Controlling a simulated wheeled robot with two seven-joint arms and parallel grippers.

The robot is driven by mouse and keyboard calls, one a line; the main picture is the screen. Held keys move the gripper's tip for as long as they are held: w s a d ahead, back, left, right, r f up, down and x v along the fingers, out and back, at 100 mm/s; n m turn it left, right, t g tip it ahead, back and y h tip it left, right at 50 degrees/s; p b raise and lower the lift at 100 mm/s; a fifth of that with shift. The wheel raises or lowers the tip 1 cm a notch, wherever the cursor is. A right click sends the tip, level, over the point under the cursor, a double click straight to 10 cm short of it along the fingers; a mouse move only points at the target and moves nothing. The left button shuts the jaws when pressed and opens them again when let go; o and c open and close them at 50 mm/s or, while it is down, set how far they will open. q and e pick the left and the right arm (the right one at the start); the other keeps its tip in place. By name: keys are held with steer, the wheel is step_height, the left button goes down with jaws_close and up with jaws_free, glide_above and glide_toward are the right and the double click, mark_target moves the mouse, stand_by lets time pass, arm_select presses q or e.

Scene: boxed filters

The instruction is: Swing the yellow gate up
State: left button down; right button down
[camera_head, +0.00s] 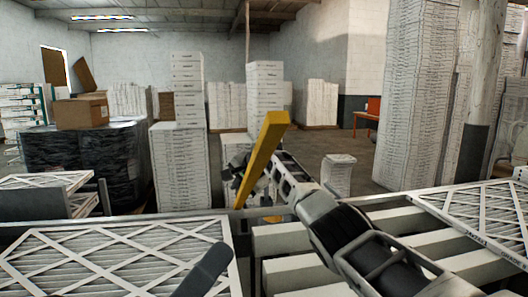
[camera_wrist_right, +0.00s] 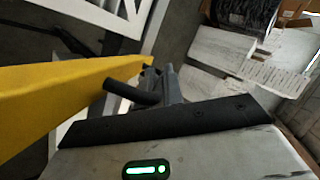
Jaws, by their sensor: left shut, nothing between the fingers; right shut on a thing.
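The yellow gate (camera_head: 264,150) is a flat yellow bar, raised and leaning, with its top end to the right, in the middle of the head view. Its lower end is near the rail of the conveyor. My right gripper (camera_head: 256,182) is shut on the yellow gate at its side, and the arm partly covers the grip. In the right wrist view the yellow gate (camera_wrist_right: 60,95) runs in from the left to the dark fingers of my right gripper (camera_wrist_right: 145,88). My left gripper (camera_head: 212,262) shows only as a dark tip low in the head view, shut and apart from the gate.
A white-framed filter (camera_head: 120,262) lies at the lower left, another filter (camera_head: 485,215) at the right. White rollers or slats (camera_head: 285,238) lie beneath my right arm. Stacks of white boxes (camera_head: 180,165) stand behind. A brown carton (camera_head: 82,111) sits on a dark wrapped pallet (camera_head: 85,160).

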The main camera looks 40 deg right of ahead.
arm_select(q)
glide_toward(287, 125)
steer(key=s+d, duration=0.2)
steer(key=d, duration=0.2)
arm_select(e)
steer(key=shift+d+r, duration=0.15)
steer(key=shift+r, duration=0.1)
arm_select(q)
steer(key=w+r, duration=0.2)
steer(key=r, duration=0.1)
steer(key=shift+w+d+r, duration=0.15)
steer(key=shift+w+d, duration=0.05)
steer(key=shift+d, duration=0.15)
